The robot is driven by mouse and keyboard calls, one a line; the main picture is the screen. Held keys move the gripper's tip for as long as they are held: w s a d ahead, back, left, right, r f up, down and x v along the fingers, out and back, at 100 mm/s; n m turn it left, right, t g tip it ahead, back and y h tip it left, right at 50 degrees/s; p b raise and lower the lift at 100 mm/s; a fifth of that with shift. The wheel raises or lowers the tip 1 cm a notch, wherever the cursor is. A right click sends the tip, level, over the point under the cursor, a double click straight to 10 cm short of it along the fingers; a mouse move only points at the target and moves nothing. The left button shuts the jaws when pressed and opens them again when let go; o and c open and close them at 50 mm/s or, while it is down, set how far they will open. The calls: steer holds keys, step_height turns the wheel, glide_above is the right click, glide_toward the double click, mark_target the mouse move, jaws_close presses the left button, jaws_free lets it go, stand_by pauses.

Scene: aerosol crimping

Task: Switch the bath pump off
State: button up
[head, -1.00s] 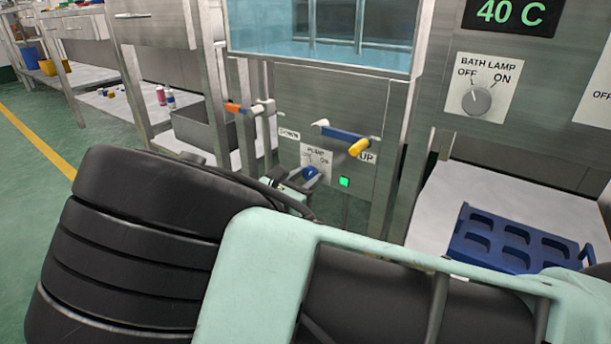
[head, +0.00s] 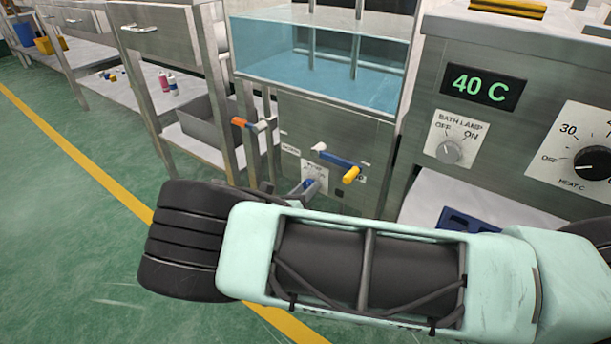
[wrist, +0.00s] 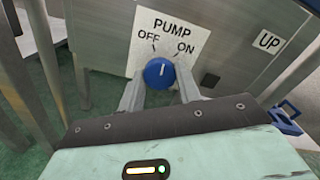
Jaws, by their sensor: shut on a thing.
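The pump switch is a round blue knob (wrist: 159,74) on a white plate (wrist: 168,28) marked PUMP, OFF and ON. My gripper (wrist: 160,86) is shut on the knob, one finger on each side of it. The white mark on the knob points up in the wrist view, roughly between the OFF and ON marks. The small square lamp (wrist: 210,80) right of the plate is dark. In the head view the plate (head: 314,173) is partly hidden by my arm, and the knob and fingers are small there.
A blue lever with a yellow grip (head: 346,165) sits just above the pump plate, close to my gripper. An orange-tipped handle (head: 240,122) is to its left. The glass-walled water bath (head: 320,75) is above. A BATH LAMP knob (head: 450,151) and a 40 C display (head: 484,88) are right.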

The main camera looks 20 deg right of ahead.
steer(key=n+p, duration=0.3)
steer(key=n, duration=0.2)
steer(key=shift+s+p, duration=0.1)
steer(key=shift+p, duration=0.25)
stand_by(0.4)
steer(key=o, duration=1)
steer(key=shift+c, duration=0.2)
steer(key=shift+a, duration=0.1)
steer(key=p+v, duration=0.2)
steer(key=v, duration=1.5)
steer(key=shift+p, duration=0.35)
steer(key=shift+a, duration=0.1)
